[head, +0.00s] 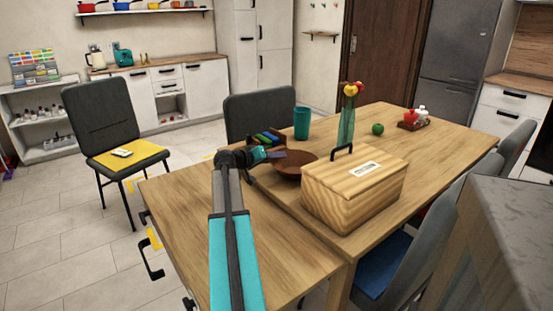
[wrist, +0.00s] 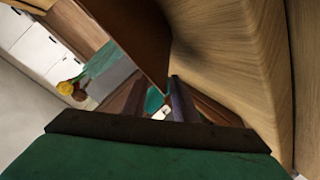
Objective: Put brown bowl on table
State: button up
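The brown bowl (head: 292,168) is at the left end of the lidded wooden box in the head view, over the wooden table (head: 195,210). Whether it rests flat or sits slightly raised is hard to tell. My gripper (head: 281,154) is at the bowl's far-left rim; contact is unclear. In the wrist view, a large brown surface, apparently the bowl (wrist: 140,35), rises just ahead of my gripper (wrist: 157,98). The two fingers stand apart with background visible between them, so the gripper looks open. The box hides part of the bowl.
The wooden box (head: 345,195) with a black handle stands close right of the bowl. Behind are a dark caddy (head: 262,140), a teal cup (head: 301,124), a vase (head: 346,127) and a green ball (head: 377,129). Chairs surround the table. Its near-left part is clear.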

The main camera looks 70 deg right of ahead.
jog(key=v, duration=1.1)
jog(key=shift+a+p, duration=0.15)
jog(key=shift+p, duration=0.15)
jog(key=shift+r, duration=0.1)
